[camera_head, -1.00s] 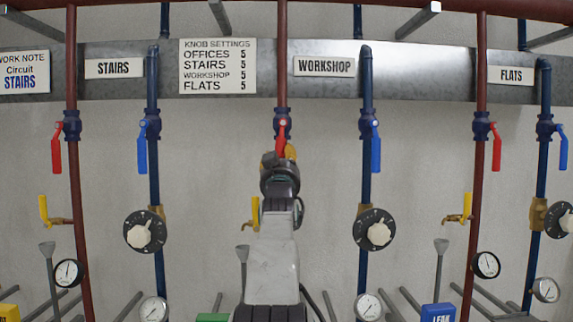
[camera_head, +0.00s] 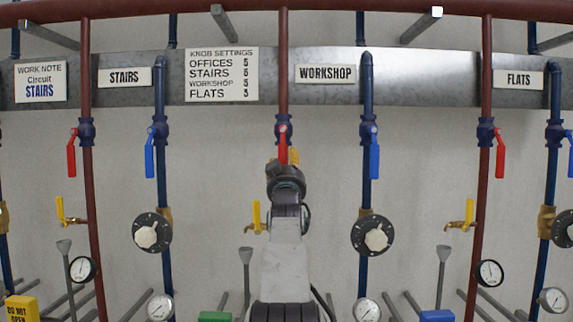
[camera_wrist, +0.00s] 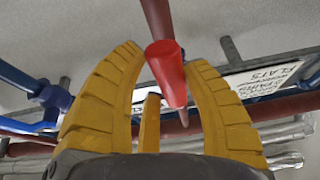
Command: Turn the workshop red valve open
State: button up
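The workshop red valve (camera_head: 283,130) sits on the dark red pipe left of the WORKSHOP label. Its red handle (camera_head: 283,152) hangs straight down along the pipe, its lower end partly behind my gripper. My gripper (camera_head: 293,157) is at the handle's lower end, mostly hidden by my own arm in the head view.
The workshop blue valve handle (camera_head: 375,155) hangs down on the blue pipe to the right. A black dial with a white knob (camera_head: 373,236) is below it. A yellow-handled tap (camera_head: 256,216) is left of my arm. A settings sign (camera_head: 222,75) is above left.

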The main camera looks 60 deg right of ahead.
jog(key=o, duration=0.4)
jog(key=shift+o, duration=0.2)
jog(key=v, duration=1.2)
dwell(0.4)
dwell(0.5)
